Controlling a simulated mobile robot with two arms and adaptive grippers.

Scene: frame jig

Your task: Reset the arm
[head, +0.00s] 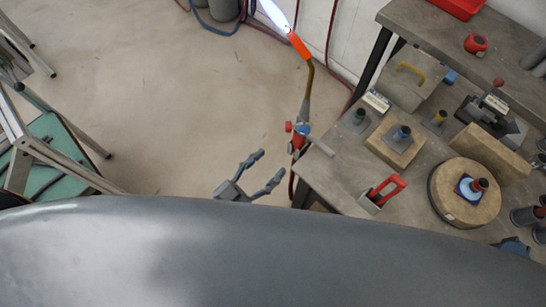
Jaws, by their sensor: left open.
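My left gripper (268,171) shows in the middle of the head view, left of the workbench corner. Its two dark grey fingers are apart and point up and to the right, with nothing between them. It is over the bare floor. The arm behind it is hidden by a large smooth grey surface that fills the bottom of the view. My right gripper is not seen.
A workbench (335,178) on the right holds wooden blocks, a red-handled item (387,189) and a round wooden disc (463,192). A torch (305,100) with a flame stands by its corner. A metal frame (60,160) is at left. The floor (150,90) between is clear.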

